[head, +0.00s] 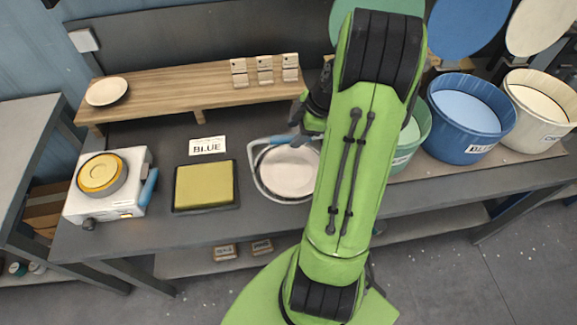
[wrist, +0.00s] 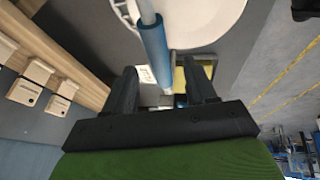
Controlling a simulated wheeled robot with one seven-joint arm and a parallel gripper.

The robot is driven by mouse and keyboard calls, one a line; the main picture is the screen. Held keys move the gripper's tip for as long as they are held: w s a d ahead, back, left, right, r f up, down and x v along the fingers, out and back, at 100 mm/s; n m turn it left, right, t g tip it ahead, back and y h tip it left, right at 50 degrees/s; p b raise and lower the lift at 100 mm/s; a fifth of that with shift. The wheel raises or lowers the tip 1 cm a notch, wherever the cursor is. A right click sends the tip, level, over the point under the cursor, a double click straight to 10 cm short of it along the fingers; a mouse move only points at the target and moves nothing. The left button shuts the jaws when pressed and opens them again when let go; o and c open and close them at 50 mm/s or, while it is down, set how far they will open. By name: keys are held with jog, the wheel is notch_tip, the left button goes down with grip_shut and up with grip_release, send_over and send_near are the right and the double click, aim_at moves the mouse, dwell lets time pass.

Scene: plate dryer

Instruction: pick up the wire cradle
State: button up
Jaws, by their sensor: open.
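The wire cradle (head: 257,183) stands on the grey bench and holds a pale round plate (head: 288,172). My gripper (head: 300,138) is at the handle, partly hidden by my arm. In the wrist view my gripper (wrist: 160,72) is open, with one finger on each side of the blue handle (wrist: 153,52). I see gaps between fingers and handle. The plate (wrist: 205,18) and the white cradle wire (wrist: 122,12) show beyond.
A wooden shelf (head: 190,92) with small wooden blocks (head: 265,70) and another plate (head: 106,91) runs behind. Left are a "BLUE" card (head: 207,146), a yellow pad in a black tray (head: 206,186) and a white device (head: 131,168). Coloured tubs (head: 468,135) stand right.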

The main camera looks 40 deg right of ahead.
aim_at(292, 138)
jog(key=x, duration=0.6)
jog(key=shift+f, duration=0.25)
jog(key=shift+r, duration=0.1)
jog(key=shift+f+b, duration=0.25)
jog(key=shift+b, duration=0.3)
jog(key=shift+c, duration=0.3)
jog(key=c, duration=1)
